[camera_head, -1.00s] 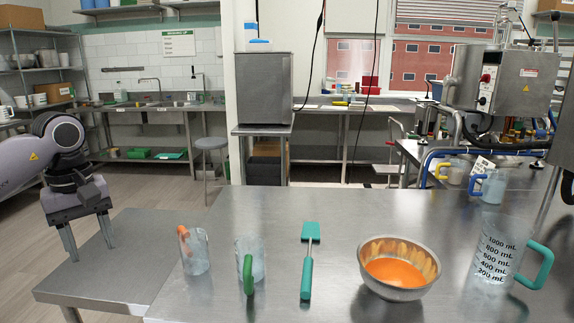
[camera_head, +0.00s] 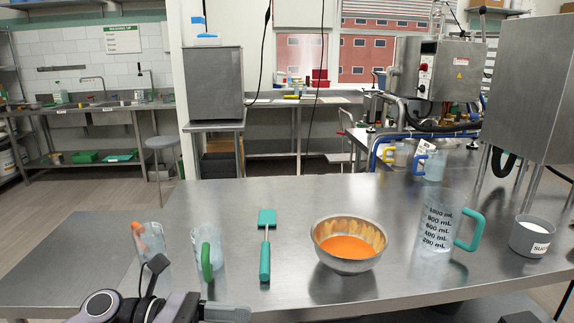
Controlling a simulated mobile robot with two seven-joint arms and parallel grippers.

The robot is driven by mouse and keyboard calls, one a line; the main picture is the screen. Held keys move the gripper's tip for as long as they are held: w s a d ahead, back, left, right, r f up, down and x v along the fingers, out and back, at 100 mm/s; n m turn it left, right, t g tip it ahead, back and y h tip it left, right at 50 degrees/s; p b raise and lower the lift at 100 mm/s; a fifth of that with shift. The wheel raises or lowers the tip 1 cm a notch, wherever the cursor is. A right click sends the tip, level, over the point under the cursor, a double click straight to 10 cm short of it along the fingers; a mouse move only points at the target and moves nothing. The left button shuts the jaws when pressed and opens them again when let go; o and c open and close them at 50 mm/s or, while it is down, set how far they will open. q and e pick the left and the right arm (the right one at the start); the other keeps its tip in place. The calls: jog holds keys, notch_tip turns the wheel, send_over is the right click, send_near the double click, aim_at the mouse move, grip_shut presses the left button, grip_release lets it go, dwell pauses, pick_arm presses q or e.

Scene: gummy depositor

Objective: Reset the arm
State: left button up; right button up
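My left arm comes in at the bottom left edge, in front of the table. Its gripper (camera_head: 226,313) is mostly cut off by the bottom edge, and I cannot tell how far apart its fingers are. No held object shows there. My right gripper is out of view; only a small dark part shows at the bottom right edge.
A clear measuring jug with a teal handle (camera_head: 436,225) and a grey tub of white powder (camera_head: 531,237) stand on the right. Cups with yellow (camera_head: 399,155) and blue handles (camera_head: 434,165) stand behind. A steel machine (camera_head: 535,85) rises at right. The table's left part is bare.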

pick_arm(q)
jog(key=a+f+n+t+y, duration=0.25)
jog(key=f+n+t, duration=0.2)
jog(key=n, duration=0.65)
jog(key=a+f+n+t+y+b, duration=0.1)
jog(key=f+n+t+y, duration=0.4)
jog(key=n, duration=0.7)
jog(key=a+f+n+t+y, duration=0.1)
jog(key=a+f+n+t, duration=0.15)
jog(key=n+t, duration=0.65)
jog(key=s+a+f+n+g+y, duration=0.2)
jog(key=s+f+n+g+y, duration=0.1)
jog(key=s+f+n, duration=0.4)
jog(key=s+a+f+n+g+y, duration=0.3)
jog(key=s+f+n+g, duration=0.3)
jog(key=f+n, duration=0.3)
jog(key=shift+s+a+f+b, duration=0.2)
jog(key=shift+s+f+b, duration=0.2)
jog(key=shift+s, duration=0.2)
